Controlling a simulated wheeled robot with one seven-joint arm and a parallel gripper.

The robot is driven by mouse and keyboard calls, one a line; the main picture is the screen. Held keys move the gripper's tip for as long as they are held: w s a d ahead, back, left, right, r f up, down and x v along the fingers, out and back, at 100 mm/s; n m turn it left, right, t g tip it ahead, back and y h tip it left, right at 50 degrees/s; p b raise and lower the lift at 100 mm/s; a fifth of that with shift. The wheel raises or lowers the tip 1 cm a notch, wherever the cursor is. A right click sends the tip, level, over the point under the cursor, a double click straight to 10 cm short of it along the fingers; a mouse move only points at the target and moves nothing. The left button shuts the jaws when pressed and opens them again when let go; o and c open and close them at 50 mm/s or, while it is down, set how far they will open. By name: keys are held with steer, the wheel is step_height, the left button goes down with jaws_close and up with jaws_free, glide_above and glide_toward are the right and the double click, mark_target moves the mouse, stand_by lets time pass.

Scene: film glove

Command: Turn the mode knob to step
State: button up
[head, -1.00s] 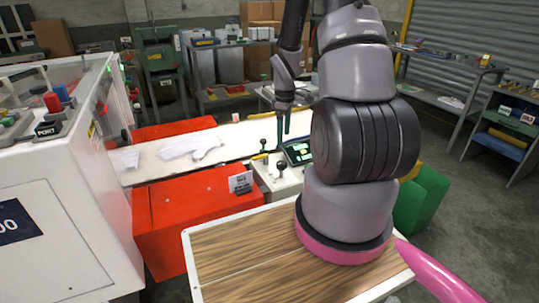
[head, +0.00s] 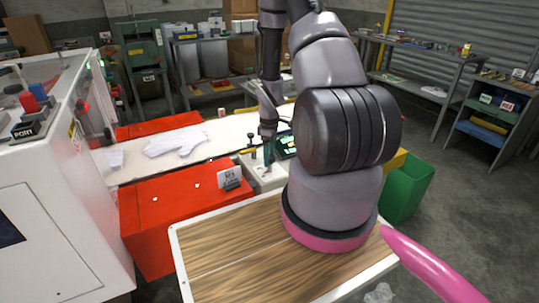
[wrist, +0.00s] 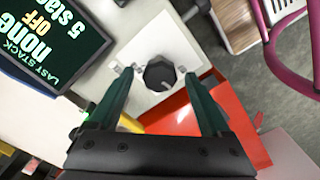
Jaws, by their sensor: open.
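The mode knob (wrist: 159,74) is a round black knob on a white plate (wrist: 150,48), seen in the wrist view. My gripper (wrist: 162,80) is open, with one dark green finger on each side of the knob and gaps between. Small metal posts stand on the plate near the knob. In the head view my gripper (head: 268,152) points down over the white control box (head: 262,178); the knob there is hidden or too small to tell. A dark display (wrist: 50,38) beside the plate reads "LAST STACK", "none", "OFF" and "5 stack".
White gloves (head: 175,142) lie on the pale belt behind. A white machine (head: 60,190) stands at left, a green bin (head: 405,188) at right.

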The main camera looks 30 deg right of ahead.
jaws_close()
steer(key=shift+m, duration=0.3)
steer(key=m, duration=1.1)
stand_by(0.4)
stand_by(0.5)
jaws_free()
